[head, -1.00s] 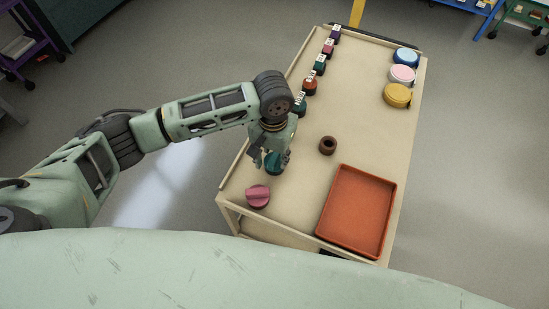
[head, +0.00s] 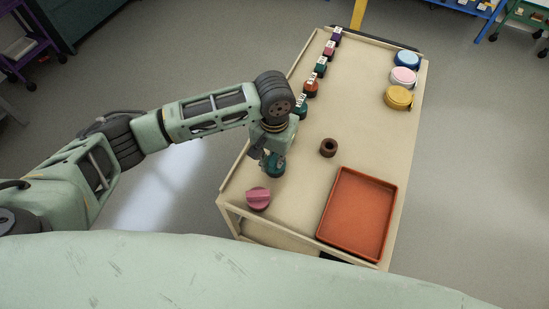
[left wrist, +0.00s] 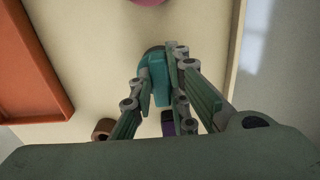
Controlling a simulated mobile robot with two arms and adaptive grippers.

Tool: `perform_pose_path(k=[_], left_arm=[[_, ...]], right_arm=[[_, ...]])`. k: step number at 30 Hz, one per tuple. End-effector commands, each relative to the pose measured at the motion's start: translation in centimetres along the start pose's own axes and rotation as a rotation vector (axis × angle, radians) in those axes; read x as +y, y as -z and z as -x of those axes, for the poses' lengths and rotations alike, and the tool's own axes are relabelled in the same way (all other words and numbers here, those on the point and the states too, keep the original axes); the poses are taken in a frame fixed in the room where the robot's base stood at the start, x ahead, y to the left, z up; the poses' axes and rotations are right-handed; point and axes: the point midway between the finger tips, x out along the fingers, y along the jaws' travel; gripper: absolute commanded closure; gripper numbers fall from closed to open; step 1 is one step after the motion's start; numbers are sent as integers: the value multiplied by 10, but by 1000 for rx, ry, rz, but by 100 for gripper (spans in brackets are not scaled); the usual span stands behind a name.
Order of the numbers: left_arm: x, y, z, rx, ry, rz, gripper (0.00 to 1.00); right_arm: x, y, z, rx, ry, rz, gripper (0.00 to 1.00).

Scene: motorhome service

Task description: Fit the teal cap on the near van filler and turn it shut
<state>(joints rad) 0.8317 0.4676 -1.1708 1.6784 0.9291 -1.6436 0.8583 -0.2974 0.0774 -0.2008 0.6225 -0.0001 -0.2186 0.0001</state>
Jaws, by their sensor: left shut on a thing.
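The teal cap (head: 275,168) is at the near left part of the tan cart top. My left gripper (head: 266,160) points down at it and is shut on it. In the left wrist view the teal cap (left wrist: 155,74) shows between the two fingers (left wrist: 162,88). I cannot tell whether the cap touches the surface below it. No van filler can be made out with certainty. My right gripper is not in view.
A pink cap (head: 258,198) stands nearer me on the cart (head: 350,110). A brown ring (head: 328,148) and an orange tray (head: 345,245) are to the right. Several small labelled pieces (head: 311,88) line the left edge. Blue, pink and yellow round items (head: 398,97) sit far right.

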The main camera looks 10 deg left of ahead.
Motion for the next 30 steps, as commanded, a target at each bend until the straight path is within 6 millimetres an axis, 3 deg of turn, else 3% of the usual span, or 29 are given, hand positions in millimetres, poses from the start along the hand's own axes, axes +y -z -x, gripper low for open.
perform_pose_path(k=[8, 15, 21, 30], left_arm=[[1, 2, 37, 6, -2, -1, 100], [51, -29, 69, 4, -6, -8, 100], [82, -49, 93, 3, -3, -6, 100], [99, -60, 107, 1, 1, 0, 100]], right_arm=[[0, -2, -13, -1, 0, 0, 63], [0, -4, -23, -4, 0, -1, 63], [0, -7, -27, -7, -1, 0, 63], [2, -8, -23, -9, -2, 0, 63]])
